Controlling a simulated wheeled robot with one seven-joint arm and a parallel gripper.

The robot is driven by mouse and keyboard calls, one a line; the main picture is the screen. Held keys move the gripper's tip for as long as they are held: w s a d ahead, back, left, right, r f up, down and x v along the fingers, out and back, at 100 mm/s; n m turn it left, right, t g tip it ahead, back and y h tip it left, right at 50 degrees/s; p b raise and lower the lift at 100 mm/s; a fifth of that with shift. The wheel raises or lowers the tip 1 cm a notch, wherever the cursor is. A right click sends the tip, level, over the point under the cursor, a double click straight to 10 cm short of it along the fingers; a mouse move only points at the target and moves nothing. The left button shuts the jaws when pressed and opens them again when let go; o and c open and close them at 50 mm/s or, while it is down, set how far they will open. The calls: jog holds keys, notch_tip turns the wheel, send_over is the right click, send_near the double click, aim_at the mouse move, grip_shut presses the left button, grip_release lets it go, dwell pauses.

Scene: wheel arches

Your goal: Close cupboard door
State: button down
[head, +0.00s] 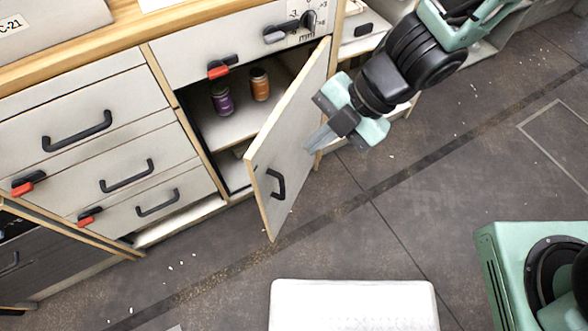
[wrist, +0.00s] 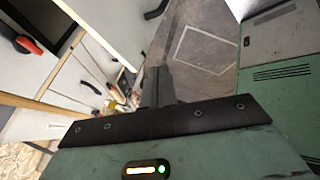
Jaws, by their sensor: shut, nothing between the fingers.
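The cupboard door (head: 293,145) stands open, swung out from the cabinet at an angle. Its outer face shows, with a black handle (head: 277,185) near its free edge. Inside the cupboard a purple jar (head: 222,99) and an orange jar (head: 260,84) stand on a shelf (head: 235,125). My gripper (head: 320,138) is shut and empty, on the outer side of the door. Its fingertips are close to the outer face, to the upper right of the handle; I cannot tell whether they touch. In the wrist view the shut fingers (wrist: 160,86) point ahead.
Drawers with black handles (head: 77,130) and red-tipped latches (head: 28,183) stand left of the cupboard. A drawer with a red-tipped latch (head: 224,68) is above it. A white slab (head: 353,305) is at the bottom. The dark tiled floor (head: 390,220) is mostly clear.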

jog(key=b, duration=0.5)
send_over(265, 167)
jog(key=s+d, duration=0.1)
jog(key=s, duration=0.2)
notch_tip(265, 167, down, 9)
jog(key=shift+d+r+n+g, duration=0.15)
jog(key=shift+n+g, duration=0.15)
jog(key=shift+n, duration=0.1)
jog(key=shift+s, duration=0.1)
jog(key=w+a+m+t+p, duration=0.1)
jog(key=w+a+m+t, duration=0.1)
jog(key=w+a, duration=0.4)
jog(key=w+a+m+t+p, duration=0.1)
jog(key=w+a+m, duration=0.3)
jog(key=a, duration=0.6)
jog(key=shift+w+a+t, duration=0.35)
jog(key=shift+w+t, duration=0.15)
jog(key=shift+w, duration=0.35)
